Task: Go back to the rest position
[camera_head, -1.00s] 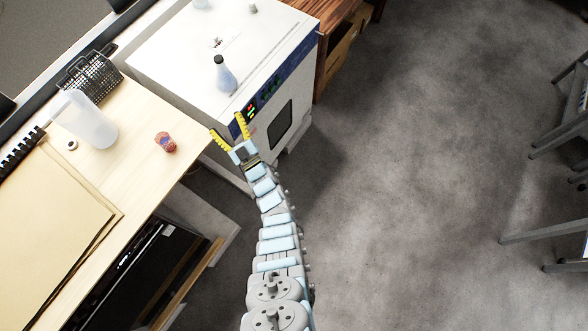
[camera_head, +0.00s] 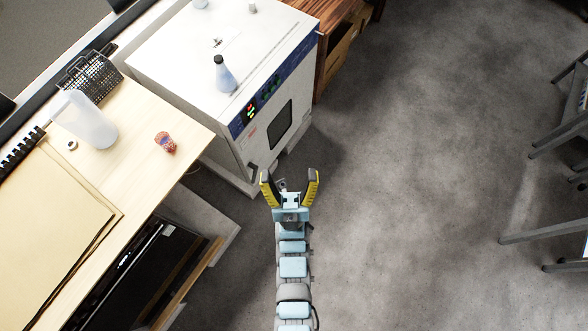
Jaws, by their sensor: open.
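My gripper (camera_head: 289,186) is open, its two yellow-and-black fingers spread apart with nothing between them. It is over the floor in front of the drying oven (camera_head: 180,65), near the oven's lower front. The oven is a white box with a blue control strip and a dark door window (camera_head: 280,124); its door looks shut. A flask (camera_head: 225,78) with a dark cap stands upright on top of the oven.
A wooden table (camera_head: 130,185) at left holds a clear pitcher (camera_head: 88,122), a small red-patterned object (camera_head: 165,143), a black wire basket (camera_head: 91,76) and a large tan folder (camera_head: 45,235). Grey metal stools (camera_head: 560,130) stand at far right. The floor (camera_head: 420,150) between is clear.

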